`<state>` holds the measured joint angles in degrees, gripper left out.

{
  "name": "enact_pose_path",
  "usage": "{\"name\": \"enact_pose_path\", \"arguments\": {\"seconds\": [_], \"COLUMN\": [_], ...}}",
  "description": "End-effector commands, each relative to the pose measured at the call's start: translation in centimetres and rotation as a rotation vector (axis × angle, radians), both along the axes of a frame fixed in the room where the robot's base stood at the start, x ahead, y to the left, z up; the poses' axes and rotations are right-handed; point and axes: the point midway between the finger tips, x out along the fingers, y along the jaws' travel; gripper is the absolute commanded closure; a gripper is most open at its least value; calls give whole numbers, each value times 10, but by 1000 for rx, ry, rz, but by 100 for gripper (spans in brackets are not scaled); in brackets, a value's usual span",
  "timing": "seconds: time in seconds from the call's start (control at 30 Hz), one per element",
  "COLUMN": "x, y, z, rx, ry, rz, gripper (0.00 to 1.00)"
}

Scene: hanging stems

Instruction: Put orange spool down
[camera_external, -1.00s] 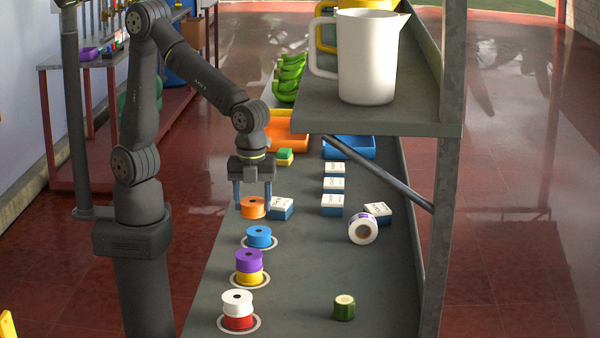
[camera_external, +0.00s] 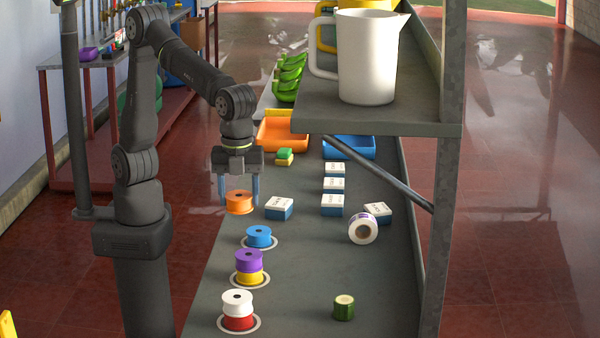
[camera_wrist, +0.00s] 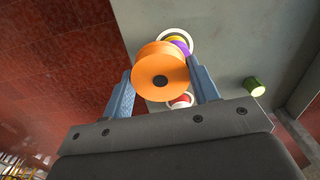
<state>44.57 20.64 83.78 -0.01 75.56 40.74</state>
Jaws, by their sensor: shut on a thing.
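My gripper (camera_external: 239,204) is shut on the orange spool (camera_external: 238,195), with one blue finger on each side of it. The spool also shows between the fingers in the wrist view (camera_wrist: 160,65). It is upright near the left edge of the grey bench; I cannot tell whether it touches the surface. The blue spool (camera_external: 259,233) sits on a white ring, nearer the camera. The purple spool (camera_external: 249,256) is stacked on the yellow spool (camera_external: 250,278) on another ring. The white spool (camera_external: 237,296) is stacked on the red spool (camera_external: 238,322) on a third ring.
White-and-blue boxes (camera_external: 279,210) stand right of the spool. A white roll (camera_external: 363,229) and a green cylinder (camera_external: 344,307) lie further right. An orange tray (camera_external: 283,146) and a blue tray (camera_external: 349,154) are behind. A shelf with a white jug (camera_external: 367,60) overhangs the right.

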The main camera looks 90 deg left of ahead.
Motion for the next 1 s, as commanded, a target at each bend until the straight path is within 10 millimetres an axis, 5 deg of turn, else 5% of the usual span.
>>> {"name": "enact_pose_path", "arguments": {"seconds": [0.53,0.8,1.0], "x": [112,133,163], "y": [-105,-121,-108], "z": [-29,-41,-61], "rx": [1,1,2], "ry": [1,1,2], "rz": [95,115,120], "gripper": [69,69,69]}}
